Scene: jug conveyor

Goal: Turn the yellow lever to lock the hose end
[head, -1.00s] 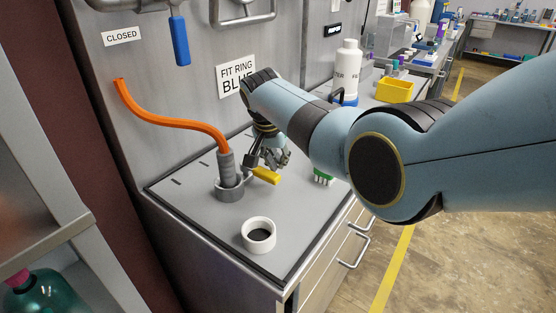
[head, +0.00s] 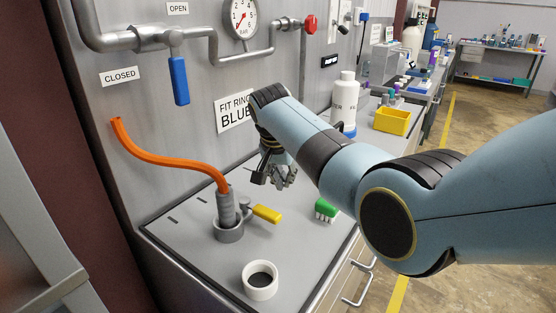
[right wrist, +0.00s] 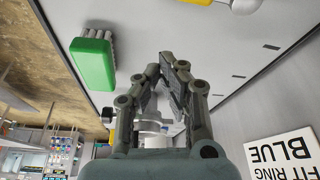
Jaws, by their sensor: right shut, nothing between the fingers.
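The yellow lever (head: 266,213) sticks out to the right from the grey socket (head: 228,233) on the bench top. The grey hose end (head: 226,206) of the orange hose (head: 170,160) stands upright in that socket. My right gripper (head: 274,178) is shut and empty, above and behind the lever and apart from it. In the right wrist view its fingers (right wrist: 172,62) meet with nothing between them. A yellow piece, likely the lever (right wrist: 190,2), shows at the top edge there. My left gripper is not in view.
A white ring (head: 260,281) lies at the bench's front. A green brush (head: 326,210) lies right of the lever. A white bottle (head: 344,103) and a yellow bin (head: 392,121) stand farther back. A blue-handled valve (head: 180,80) and gauge (head: 242,17) are on the wall panel.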

